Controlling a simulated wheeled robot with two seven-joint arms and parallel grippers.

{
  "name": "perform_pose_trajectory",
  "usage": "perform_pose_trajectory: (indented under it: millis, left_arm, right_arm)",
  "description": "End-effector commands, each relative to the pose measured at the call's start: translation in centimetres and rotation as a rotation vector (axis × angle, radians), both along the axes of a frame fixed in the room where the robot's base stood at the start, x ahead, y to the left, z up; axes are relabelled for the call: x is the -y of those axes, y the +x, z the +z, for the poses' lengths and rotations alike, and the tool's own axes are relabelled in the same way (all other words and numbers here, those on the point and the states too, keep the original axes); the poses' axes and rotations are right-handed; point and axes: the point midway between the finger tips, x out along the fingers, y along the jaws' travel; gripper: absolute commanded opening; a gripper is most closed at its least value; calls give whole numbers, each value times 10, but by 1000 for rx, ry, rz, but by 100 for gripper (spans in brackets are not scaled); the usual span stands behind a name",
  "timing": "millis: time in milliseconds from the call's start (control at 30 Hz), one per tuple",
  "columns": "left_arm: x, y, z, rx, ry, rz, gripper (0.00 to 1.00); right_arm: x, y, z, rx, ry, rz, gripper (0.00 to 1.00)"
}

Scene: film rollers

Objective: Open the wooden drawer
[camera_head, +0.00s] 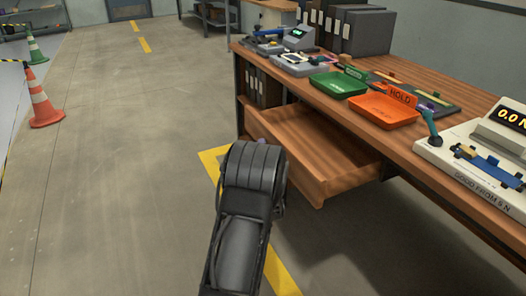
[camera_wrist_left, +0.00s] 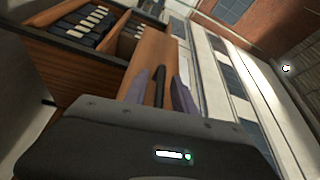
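The wooden drawer (camera_head: 322,150) is pulled well out from under the workbench, and its inside looks empty. Its front panel (camera_head: 308,182) is partly covered by my left arm in the head view. In the left wrist view the wooden front (camera_wrist_left: 150,50) lies ahead of the fingers. A dark upright bar, seemingly the drawer handle (camera_wrist_left: 160,86), shows between them. My left gripper (camera_wrist_left: 165,92) has its two purple-grey fingers apart, with a gap visible on both sides of the bar. In the head view the wrist (camera_head: 254,170) hides most of the fingers. My right gripper is not in view.
The workbench (camera_head: 440,172) carries a green tray (camera_head: 338,84), an orange tray (camera_head: 382,110) and a scale (camera_head: 490,145). Binders (camera_wrist_left: 95,20) stand in a compartment beside the drawer. Traffic cones (camera_head: 42,103) stand far left. The floor left of the bench is clear.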

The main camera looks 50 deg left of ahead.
Motion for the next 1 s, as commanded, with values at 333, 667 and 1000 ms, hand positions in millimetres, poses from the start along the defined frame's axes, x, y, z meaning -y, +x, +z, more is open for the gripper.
perform_pose_trajectory:
  millis: [333, 667, 1000]
  left_arm:
    - [4, -3, 0, 0, 0, 0, 33]
    - [41, -32, -2, -2, -2, -1, 33]
    - [61, -49, -6, 0, 0, 0, 33]
  right_arm:
    - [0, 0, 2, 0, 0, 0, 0]
    - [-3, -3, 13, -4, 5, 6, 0]
    - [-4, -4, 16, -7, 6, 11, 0]
